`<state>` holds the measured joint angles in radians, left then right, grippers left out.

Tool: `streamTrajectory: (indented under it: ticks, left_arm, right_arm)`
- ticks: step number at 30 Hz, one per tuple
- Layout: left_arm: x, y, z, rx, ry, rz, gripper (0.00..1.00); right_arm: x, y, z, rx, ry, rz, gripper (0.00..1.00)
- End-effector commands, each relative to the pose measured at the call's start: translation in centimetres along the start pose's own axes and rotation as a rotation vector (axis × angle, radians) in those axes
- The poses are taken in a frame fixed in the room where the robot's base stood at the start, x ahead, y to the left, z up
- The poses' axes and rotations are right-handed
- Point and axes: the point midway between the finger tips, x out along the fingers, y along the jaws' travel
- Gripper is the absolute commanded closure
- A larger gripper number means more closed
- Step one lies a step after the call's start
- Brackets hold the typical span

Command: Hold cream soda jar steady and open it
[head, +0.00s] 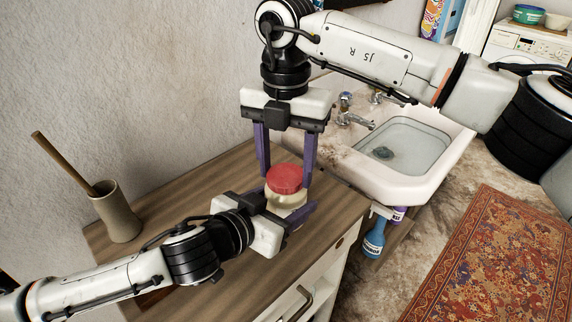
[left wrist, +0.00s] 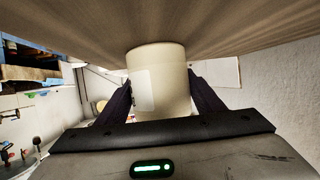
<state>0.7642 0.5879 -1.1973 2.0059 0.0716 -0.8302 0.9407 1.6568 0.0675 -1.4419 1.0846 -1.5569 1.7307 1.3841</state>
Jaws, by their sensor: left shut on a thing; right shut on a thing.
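The cream soda jar (head: 286,201) stands upright on the wooden cabinet top in the head view, cream-coloured with a red lid (head: 286,179). My left gripper (head: 292,204) comes in low from the left and is shut on the jar's body, one finger on each side. In the left wrist view the jar (left wrist: 165,80) shows between the two dark fingers, with a pale label on it; its lid is not seen there. My right gripper (head: 286,176) reaches down from above with its fingers on either side of the red lid, shut on it.
The wooden cabinet top (head: 190,260) has free room left of the jar. A beige pot (head: 117,212) with a wooden-handled tool stands at the back left. A white sink (head: 440,165) with taps is to the right. A blue bottle (head: 374,240) stands lower down.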

Motion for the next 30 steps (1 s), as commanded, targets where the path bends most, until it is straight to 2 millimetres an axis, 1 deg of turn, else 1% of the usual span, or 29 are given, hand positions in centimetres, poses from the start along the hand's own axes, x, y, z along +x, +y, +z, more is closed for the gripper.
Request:
streamTrajectory:
  ticks: [3, 30]
  left_arm:
    - [0.0, 0.06, 0.08, 0.0, -0.001, 0.001, 1.0]
    - [0.02, 0.06, 0.08, 0.0, -0.002, 0.001, 1.0]
  right_arm:
    - [-0.1, 0.09, -0.01, -0.26, -0.001, 0.003, 0.75]
    - [-0.22, 0.05, -0.19, -2.286, -0.002, 0.001, 0.75]
